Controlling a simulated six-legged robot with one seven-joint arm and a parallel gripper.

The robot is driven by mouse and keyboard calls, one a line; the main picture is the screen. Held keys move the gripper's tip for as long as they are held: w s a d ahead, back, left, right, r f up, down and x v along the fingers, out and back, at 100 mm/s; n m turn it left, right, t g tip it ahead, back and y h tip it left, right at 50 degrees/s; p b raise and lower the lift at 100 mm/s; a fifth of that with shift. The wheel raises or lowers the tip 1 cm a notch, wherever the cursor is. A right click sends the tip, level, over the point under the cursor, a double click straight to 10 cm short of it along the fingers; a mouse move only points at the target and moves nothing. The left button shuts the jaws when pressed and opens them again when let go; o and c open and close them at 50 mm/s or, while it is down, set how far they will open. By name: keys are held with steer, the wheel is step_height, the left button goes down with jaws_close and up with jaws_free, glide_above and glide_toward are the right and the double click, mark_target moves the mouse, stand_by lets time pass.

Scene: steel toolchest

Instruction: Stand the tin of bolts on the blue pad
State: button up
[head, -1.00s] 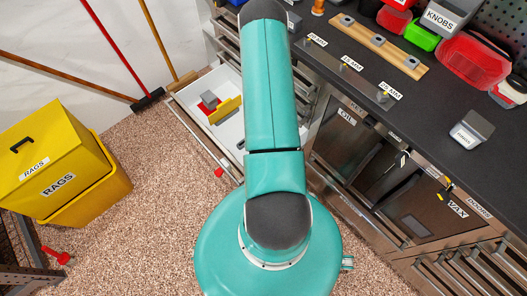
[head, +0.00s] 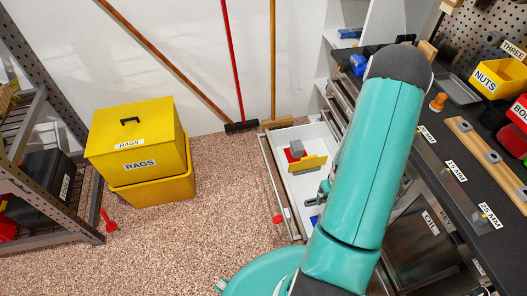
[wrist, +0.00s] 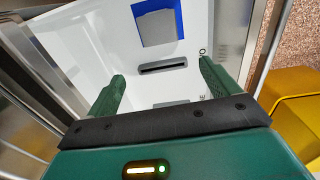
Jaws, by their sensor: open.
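My gripper (wrist: 162,72) is open, with nothing between its fingers. In the wrist view it points into a white-lined drawer. A blue patch (wrist: 179,20) with a grey square face (wrist: 157,28) lies beyond the fingertips; I take the blue as the pad, but cannot tell whether the grey is something on it. A grey piece with a dark slot (wrist: 163,68) shows between the fingers. In the head view my gripper (head: 325,188) is at the open drawer, partly behind my arm, with a bit of blue (head: 314,220) below it. I cannot identify the tin of bolts.
The open drawer (head: 272,172) also holds a grey block (head: 297,149), a red piece (head: 291,157) and a yellow divider (head: 308,165). A yellow rags bin (head: 140,150) stands left on open floor. Brooms (head: 236,70) lean behind. The dark workbench (head: 440,150) is at right.

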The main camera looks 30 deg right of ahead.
steer(key=w+a+r+t+h, duration=0.1)
steer(key=w+a+r, duration=0.25)
steer(key=r, duration=0.55)
steer(key=w+a+r, duration=0.3)
steer(key=a+r, duration=0.1)
steer(key=r, duration=0.5)
steer(key=w+a+r+t+h, duration=0.1)
steer(key=w+a+r, duration=0.25)
steer(key=r, duration=0.55)
steer(key=s+a+r+t, duration=0.1)
steer(key=s+a+r, duration=0.2)
steer(key=a+r, duration=0.3)
steer(key=s+a+r+n+t+y, duration=0.1)
steer(key=s+a+r, duration=0.3)
steer(key=a+r, duration=0.2)
steer(key=s+a+r+n+t+y, duration=0.1)
steer(key=s+a+r, duration=0.2)
steer(key=a+r, duration=0.3)
steer(key=shift+s+a+r+t, duration=0.2)
steer(key=shift+s+a+t, duration=0.1)
steer(key=shift+a, duration=0.55)
